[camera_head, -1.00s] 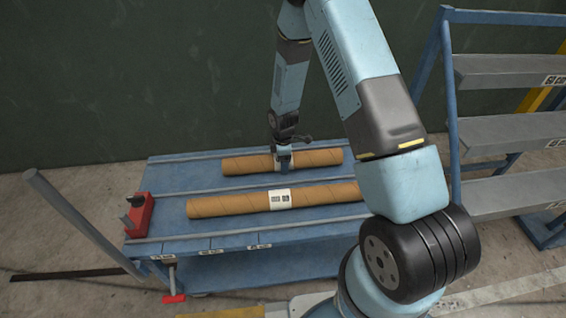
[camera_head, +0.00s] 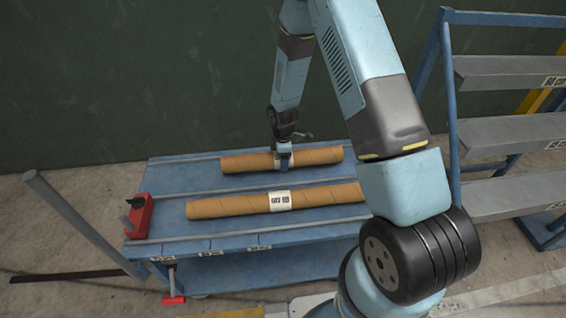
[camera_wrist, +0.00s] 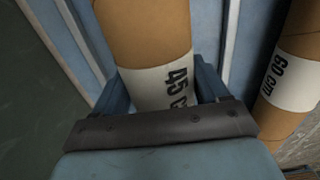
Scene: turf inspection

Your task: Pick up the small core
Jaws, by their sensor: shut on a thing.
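The small core is a brown cardboard tube (camera_head: 320,156) at the back of the blue cart. The wrist view shows it (camera_wrist: 150,35) with a white band reading "45 c", the rest hidden. My gripper (camera_head: 285,160) is around its middle, and both jaws (camera_wrist: 163,92) sit against the sides of the band. It is shut on the core. The core lies roughly level; I cannot tell if it is clear of the cart top. A longer core (camera_head: 225,206) with a "60 cm" band (camera_wrist: 292,80) lies on the cart in front, apart from it.
The blue cart top (camera_head: 180,180) has raised rails and a red clamp (camera_head: 139,214) at its left edge. A post (camera_head: 80,220) stands at the left. A rack with grey shelves (camera_head: 505,132) stands at the right. A dark green wall (camera_head: 130,80) is behind.

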